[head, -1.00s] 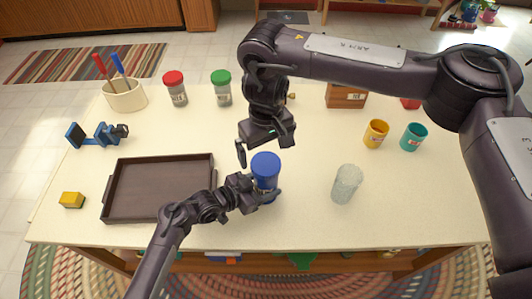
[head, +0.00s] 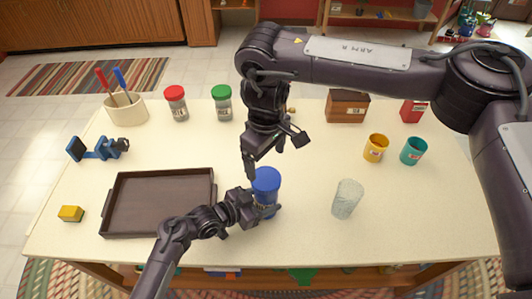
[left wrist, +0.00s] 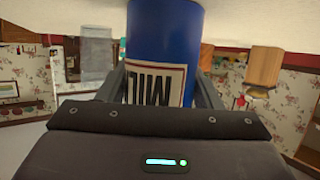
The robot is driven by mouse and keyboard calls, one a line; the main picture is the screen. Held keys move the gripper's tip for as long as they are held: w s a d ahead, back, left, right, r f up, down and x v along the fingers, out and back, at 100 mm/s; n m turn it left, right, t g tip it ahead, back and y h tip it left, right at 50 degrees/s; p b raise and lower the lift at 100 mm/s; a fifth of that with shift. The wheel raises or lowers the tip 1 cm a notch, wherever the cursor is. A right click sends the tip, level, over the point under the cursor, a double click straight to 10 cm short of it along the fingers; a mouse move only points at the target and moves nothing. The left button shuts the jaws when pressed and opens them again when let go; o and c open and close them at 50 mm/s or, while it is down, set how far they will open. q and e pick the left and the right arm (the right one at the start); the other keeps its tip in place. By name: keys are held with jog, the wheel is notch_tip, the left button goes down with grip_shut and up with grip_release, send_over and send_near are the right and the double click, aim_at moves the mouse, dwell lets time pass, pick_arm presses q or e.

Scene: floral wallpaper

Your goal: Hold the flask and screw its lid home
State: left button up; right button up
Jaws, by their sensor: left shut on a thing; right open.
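The blue flask (head: 265,203) stands upright on the table, right of the dark tray. Its round blue lid (head: 266,178) sits on top; how tightly it is screwed cannot be told. My left gripper (head: 262,209) is shut around the flask's body, below the lid. In the left wrist view the flask (left wrist: 165,35) stands between the two fingers, with a pale label partly readable as "MIL"; its lid is not visible there. My right gripper (head: 274,153) is open and empty, just above the lid, its fingers spread and pointing down.
The dark tray (head: 108,206) is empty. A clear tumbler (head: 347,199) stands right of the flask, with yellow (head: 376,148) and teal (head: 413,151) cups beyond. Red-lidded (head: 176,103) and green-lidded (head: 222,103) jars stand behind.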

aim_at(266, 178)
jog(key=n, duration=0.4)
jog(key=shift+r+n, duration=0.1)
jog(key=shift+n, duration=0.2)
jog(key=n, duration=0.4)
jog(key=shift+a+r, duration=0.1)
jog(key=n, duration=0.6)
jog(key=shift+n, duration=0.4)
jog(key=n, duration=0.4)
jog(key=shift+r+n, duration=0.15)
jog(key=shift+n, duration=0.15)
jog(key=n, duration=0.4)
jog(key=shift+r, duration=0.1)
jog(key=n, duration=0.7)
jog(key=shift+n, duration=0.3)
jog(key=shift+w+f, duration=0.1)
jog(key=shift+f, duration=4.2)
